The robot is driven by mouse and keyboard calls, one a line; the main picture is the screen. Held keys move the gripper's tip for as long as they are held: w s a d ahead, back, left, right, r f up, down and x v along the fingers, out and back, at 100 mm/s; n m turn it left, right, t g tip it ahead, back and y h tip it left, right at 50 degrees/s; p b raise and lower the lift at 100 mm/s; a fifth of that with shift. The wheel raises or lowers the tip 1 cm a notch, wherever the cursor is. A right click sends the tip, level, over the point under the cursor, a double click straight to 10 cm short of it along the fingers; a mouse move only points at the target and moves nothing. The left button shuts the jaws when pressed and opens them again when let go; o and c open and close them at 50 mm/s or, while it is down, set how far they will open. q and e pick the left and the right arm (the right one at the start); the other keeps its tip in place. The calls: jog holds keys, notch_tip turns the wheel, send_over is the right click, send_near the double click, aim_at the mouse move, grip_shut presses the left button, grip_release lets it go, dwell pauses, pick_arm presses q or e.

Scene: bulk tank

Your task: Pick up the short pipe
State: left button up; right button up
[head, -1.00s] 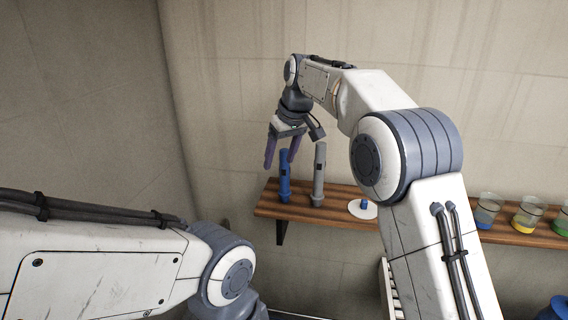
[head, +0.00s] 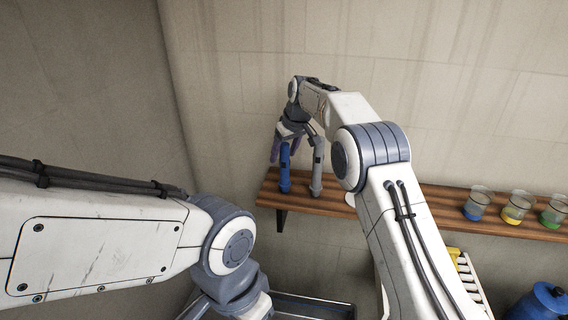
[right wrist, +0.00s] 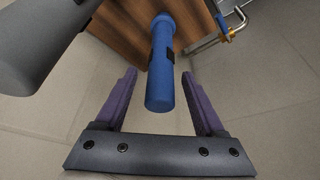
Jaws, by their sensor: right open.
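The short pipe, blue with a dark patch (head: 284,170), stands upright near the left end of the wooden shelf (head: 430,208). A taller grey pipe (head: 317,168) stands upright just right of it. My right gripper (head: 284,152) is open at the blue pipe's upper part, partly hidden behind the pipes. In the right wrist view the blue pipe (right wrist: 162,72) appears between the two purple fingers (right wrist: 158,75), with gaps on both sides. A large grey cylinder, seemingly the grey pipe (right wrist: 40,45), fills the upper left there. My left arm shows at lower left; its gripper is out of frame.
Beakers with blue (head: 476,206), yellow (head: 516,210) and green (head: 553,214) contents stand along the right of the shelf. A white rack (head: 470,280) and a blue container (head: 541,303) are below. Walls close in behind and at left.

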jog(key=shift+x, duration=1.1)
grip_shut()
